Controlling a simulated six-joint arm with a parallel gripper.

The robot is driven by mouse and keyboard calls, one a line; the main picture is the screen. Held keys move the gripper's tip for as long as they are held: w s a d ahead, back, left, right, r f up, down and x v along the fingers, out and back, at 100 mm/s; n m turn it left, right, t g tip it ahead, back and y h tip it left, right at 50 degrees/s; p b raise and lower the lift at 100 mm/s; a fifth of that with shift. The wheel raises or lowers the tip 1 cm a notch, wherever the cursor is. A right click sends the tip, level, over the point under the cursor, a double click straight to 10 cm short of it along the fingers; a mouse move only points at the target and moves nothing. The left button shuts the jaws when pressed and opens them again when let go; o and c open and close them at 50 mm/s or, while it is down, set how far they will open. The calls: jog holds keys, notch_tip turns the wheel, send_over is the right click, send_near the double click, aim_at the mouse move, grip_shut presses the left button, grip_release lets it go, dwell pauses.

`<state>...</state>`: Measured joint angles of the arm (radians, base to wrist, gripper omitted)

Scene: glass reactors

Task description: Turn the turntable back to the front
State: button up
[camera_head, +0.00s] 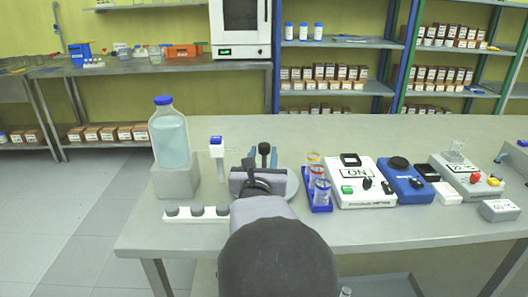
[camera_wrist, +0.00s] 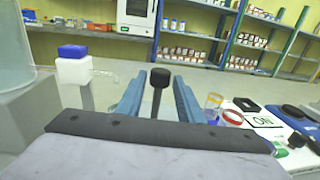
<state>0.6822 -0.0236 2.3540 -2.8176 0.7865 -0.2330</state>
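A pale blue-grey round disc, which looks like the turntable (camera_head: 291,186), lies on the bench, mostly hidden behind my gripper in the head view. An upright black-knobbed post (camera_wrist: 160,79) stands ahead in the wrist view; its foot is hidden, so I cannot tell if it is fixed to the disc. My gripper (camera_wrist: 158,90) has its two blue fingers apart, one on each side of the post. Gaps show between the knob and the fingers. In the head view my gripper (camera_head: 258,160) is low over the disc.
A large blue-capped bottle (camera_head: 170,140) stands on a grey block at left. A white strip with grey knobs (camera_head: 196,213) lies in front. Right are a blue vial rack (camera_head: 321,207), an ON box (camera_head: 360,190) and a blue device (camera_head: 405,188).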

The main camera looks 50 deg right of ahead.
jog(key=shift+v, duration=2)
